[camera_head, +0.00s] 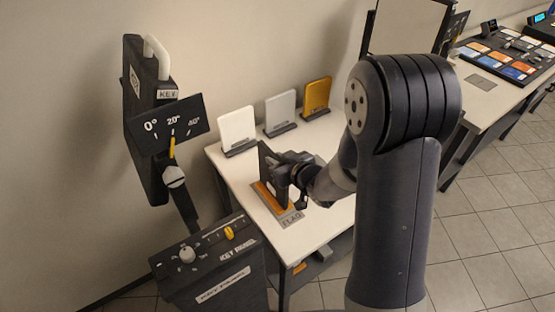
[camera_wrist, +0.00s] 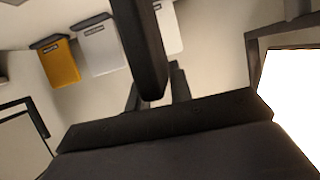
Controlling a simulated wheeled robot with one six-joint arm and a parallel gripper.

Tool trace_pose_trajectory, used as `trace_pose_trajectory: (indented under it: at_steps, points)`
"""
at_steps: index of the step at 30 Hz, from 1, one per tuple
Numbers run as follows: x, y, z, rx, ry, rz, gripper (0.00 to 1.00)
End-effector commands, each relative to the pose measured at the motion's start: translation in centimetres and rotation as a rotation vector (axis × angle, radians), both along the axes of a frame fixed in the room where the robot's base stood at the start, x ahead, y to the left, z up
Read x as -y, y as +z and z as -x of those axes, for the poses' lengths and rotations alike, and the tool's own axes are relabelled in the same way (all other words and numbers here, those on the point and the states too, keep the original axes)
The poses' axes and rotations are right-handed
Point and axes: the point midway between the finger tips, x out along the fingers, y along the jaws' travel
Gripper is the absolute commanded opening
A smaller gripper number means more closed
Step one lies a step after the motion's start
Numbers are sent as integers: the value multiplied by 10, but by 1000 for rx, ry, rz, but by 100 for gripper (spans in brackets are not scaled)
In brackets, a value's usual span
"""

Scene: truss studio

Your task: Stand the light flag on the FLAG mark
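The light flag is a thin dark panel (camera_head: 268,165), standing upright over the orange strip (camera_head: 260,194) on the white table. The grey label reading FLAG (camera_head: 291,219) lies at the strip's near end. My gripper (camera_head: 288,168) is at the flag's right side, low over the table. In the wrist view the panel (camera_wrist: 142,45) shows edge-on between the two dark fingers (camera_wrist: 156,88) of my gripper. Whether the fingers press on it cannot be told. The flag's lower edge is partly hidden, so a small gap under it cannot be ruled out.
White (camera_head: 237,131), grey (camera_head: 280,112) and yellow (camera_head: 316,98) panels stand in dark bases along the table's back. A key lamp with an angle dial (camera_head: 167,122) and a key panel console (camera_head: 212,262) stand left. A control desk (camera_head: 505,55) is at the far right.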

Motion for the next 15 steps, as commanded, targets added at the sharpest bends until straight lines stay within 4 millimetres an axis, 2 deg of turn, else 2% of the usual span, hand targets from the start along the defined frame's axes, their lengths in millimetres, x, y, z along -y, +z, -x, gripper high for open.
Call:
trace_pose_trajectory:
  at_steps: [1, 5, 15]
  points:
    - [0, 1, 0, 0, 0, 0, 25]
    - [0, 1, 0, 0, 0, 0, 36]
    - [0, 4, 0, 0, 0, 0, 36]
